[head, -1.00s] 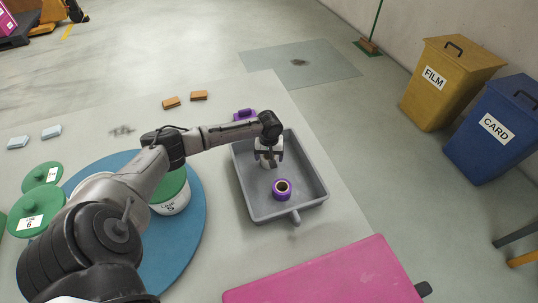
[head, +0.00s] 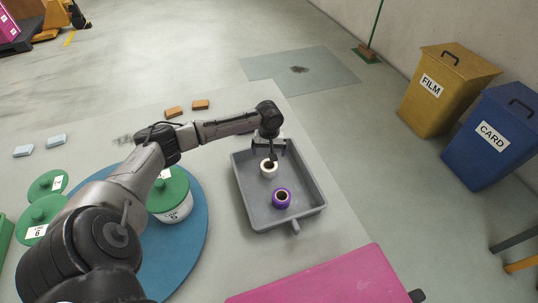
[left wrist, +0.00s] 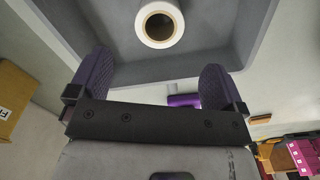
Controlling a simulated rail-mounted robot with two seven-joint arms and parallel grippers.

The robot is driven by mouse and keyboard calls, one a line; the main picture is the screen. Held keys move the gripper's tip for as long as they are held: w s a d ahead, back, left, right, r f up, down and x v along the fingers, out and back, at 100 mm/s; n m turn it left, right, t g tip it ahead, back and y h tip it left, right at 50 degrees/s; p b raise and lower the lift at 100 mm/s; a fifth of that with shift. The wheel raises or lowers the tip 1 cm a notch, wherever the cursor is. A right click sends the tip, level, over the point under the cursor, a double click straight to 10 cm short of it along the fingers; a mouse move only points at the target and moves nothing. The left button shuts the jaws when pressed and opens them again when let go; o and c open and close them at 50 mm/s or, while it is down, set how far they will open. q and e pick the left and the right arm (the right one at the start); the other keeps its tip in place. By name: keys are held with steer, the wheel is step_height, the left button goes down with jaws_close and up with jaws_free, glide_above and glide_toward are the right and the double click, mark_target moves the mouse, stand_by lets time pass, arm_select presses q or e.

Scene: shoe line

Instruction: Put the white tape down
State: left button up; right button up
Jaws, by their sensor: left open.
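The white tape (head: 267,169) stands on its end in the grey tray (head: 242,196), with its brown core showing. It also shows at the top of the left wrist view (left wrist: 160,23). A purple tape roll (head: 281,198) stands in the same tray, just nearer than the white one. My left gripper (head: 267,152) is open and empty at the far end of the tray, apart from the white tape. In the left wrist view its two fingers (left wrist: 157,80) are wide apart, with nothing between them. My right gripper is not in view.
A blue round mat (head: 190,243) holds a white tub with a green lid (head: 172,190). A pink board (head: 330,280) lies at the near right of the table. Orange blocks (head: 201,104) lie behind. Yellow (head: 445,90) and blue (head: 490,135) bins stand on the floor.

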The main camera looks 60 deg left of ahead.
arm_select(q)
steer(key=shift+r+p, duration=0.4)
steer(key=shift+r, duration=1.25)
